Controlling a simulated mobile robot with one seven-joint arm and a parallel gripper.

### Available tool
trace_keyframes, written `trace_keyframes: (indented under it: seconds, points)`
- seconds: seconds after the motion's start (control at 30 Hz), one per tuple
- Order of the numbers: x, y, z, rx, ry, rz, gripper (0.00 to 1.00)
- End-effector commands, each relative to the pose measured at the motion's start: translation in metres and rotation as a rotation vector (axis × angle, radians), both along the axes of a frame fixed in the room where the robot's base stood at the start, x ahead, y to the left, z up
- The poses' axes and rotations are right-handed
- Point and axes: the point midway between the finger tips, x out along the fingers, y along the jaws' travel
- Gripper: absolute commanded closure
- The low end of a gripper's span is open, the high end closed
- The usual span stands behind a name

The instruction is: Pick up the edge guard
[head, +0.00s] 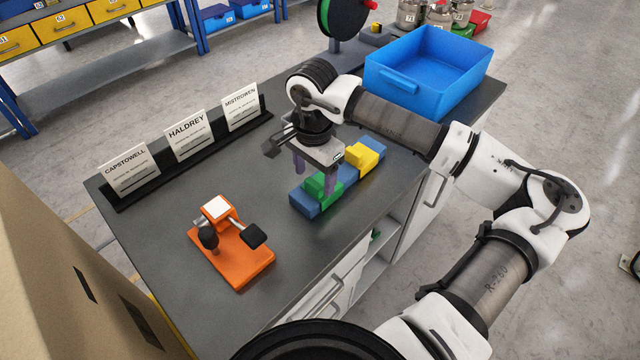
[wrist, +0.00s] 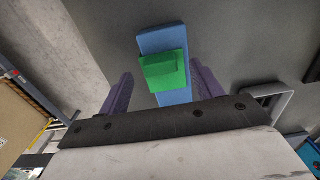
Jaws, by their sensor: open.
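Nothing in view is labelled as the edge guard. A green stepped piece (head: 316,190) sits on a long blue bar (head: 305,204) on the dark worktop, and a yellow stepped piece (head: 361,158) sits farther along the blue. My gripper (head: 315,178) is open above the green end, its purple fingers pointing down. In the wrist view, the green piece (wrist: 164,71) and the blue bar (wrist: 162,40) lie between the fingertips (wrist: 163,82), with space on both sides. Contact is not visible. My gripper hides part of the blue bar in the head view.
An orange clamp-like fixture (head: 240,262) stands at the left front. Name cards (head: 187,135) stand in a black rail along the back-left edge. A blue bin (head: 400,84) stands at the far right. The worktop between the fixture and the blue bar is clear.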

Motion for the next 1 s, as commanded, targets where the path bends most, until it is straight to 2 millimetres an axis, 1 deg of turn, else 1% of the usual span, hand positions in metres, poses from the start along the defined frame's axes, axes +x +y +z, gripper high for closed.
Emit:
trace_keyframes:
  seconds: [0.2, 0.3, 0.47, 0.5, 0.57, 0.7, 1.0]
  points:
    - [-0.001, 0.002, -0.026, 0.002, 0.002, -0.002, 0.35]
    - [-0.001, 0.002, -0.031, 0.001, 0.001, -0.001, 0.35]
    - [-0.001, 0.002, -0.032, 0.000, 0.000, -0.001, 0.35]
    - [-0.001, 0.002, -0.032, 0.000, 0.000, -0.001, 0.36]
    - [-0.001, 0.002, -0.032, 0.000, 0.000, -0.001, 0.44]
    - [-0.001, 0.002, -0.032, 0.000, 0.000, -0.001, 0.62]
    - [0.000, 0.001, -0.030, 0.001, -0.001, -0.001, 0.63]
